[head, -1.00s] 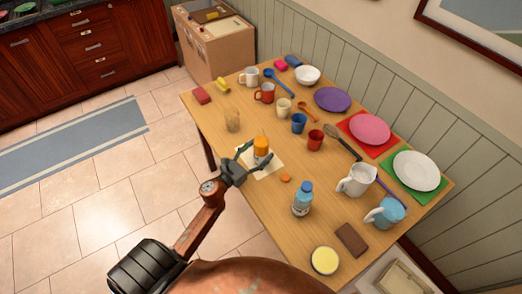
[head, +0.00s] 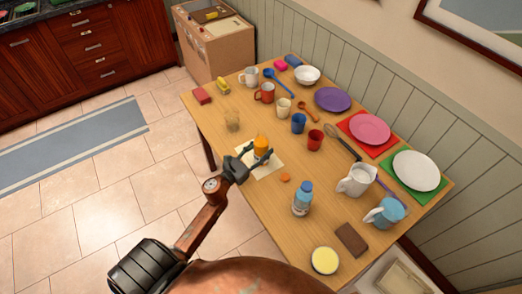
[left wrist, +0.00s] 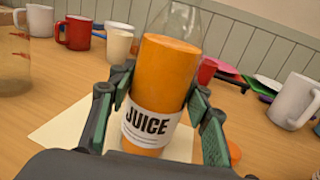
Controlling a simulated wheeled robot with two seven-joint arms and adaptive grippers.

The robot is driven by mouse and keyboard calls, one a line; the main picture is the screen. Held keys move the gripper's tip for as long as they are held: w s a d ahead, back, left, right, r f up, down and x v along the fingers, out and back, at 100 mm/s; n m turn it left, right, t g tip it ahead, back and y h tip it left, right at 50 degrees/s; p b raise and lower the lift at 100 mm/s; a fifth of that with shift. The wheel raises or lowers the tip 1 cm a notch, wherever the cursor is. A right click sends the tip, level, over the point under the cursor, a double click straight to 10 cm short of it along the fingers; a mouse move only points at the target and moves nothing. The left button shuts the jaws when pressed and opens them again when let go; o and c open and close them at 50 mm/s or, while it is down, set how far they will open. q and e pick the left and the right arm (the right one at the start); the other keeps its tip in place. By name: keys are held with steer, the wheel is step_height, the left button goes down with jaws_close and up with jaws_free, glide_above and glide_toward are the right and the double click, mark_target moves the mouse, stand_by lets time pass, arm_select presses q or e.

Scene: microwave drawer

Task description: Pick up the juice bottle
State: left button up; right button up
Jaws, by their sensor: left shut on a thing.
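The juice bottle (head: 261,144) is clear with orange juice inside and a white label. It stands upright on a cream paper sheet (head: 268,166) near the table's left edge. In the left wrist view the juice bottle (left wrist: 161,95) fills the middle, and its top is cut off. My left gripper (head: 256,156) has one finger on each side of the bottle, shut on it at about label height. The fingers also show in the left wrist view (left wrist: 160,110). My right gripper is not in view.
An orange cap (head: 285,178) lies right of the sheet. A blue-capped bottle (head: 302,198) stands nearer, and a clear glass (head: 232,121) stands behind left. Mugs, including a red mug (head: 265,93), and plates, including a purple plate (head: 332,99), fill the table's far and right parts.

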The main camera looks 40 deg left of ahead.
mark_target(261, 144)
arm_select(q)
jaws_close()
steer(key=shift+r, duration=0.1)
steer(key=shift+r, duration=0.1)
steer(key=shift+r, duration=0.25)
step_height(261, 144, up, 2)
steer(key=shift+r+p, duration=0.2)
steer(key=shift+p, duration=0.35)
steer(key=s+a+r+p, duration=0.1)
steer(key=s+a+r, duration=0.7)
steer(key=s+r, duration=0.2)
steer(key=shift+s+a+p, duration=0.25)
steer(key=shift+s+p, duration=0.05)
steer(key=shift+s, duration=0.25)
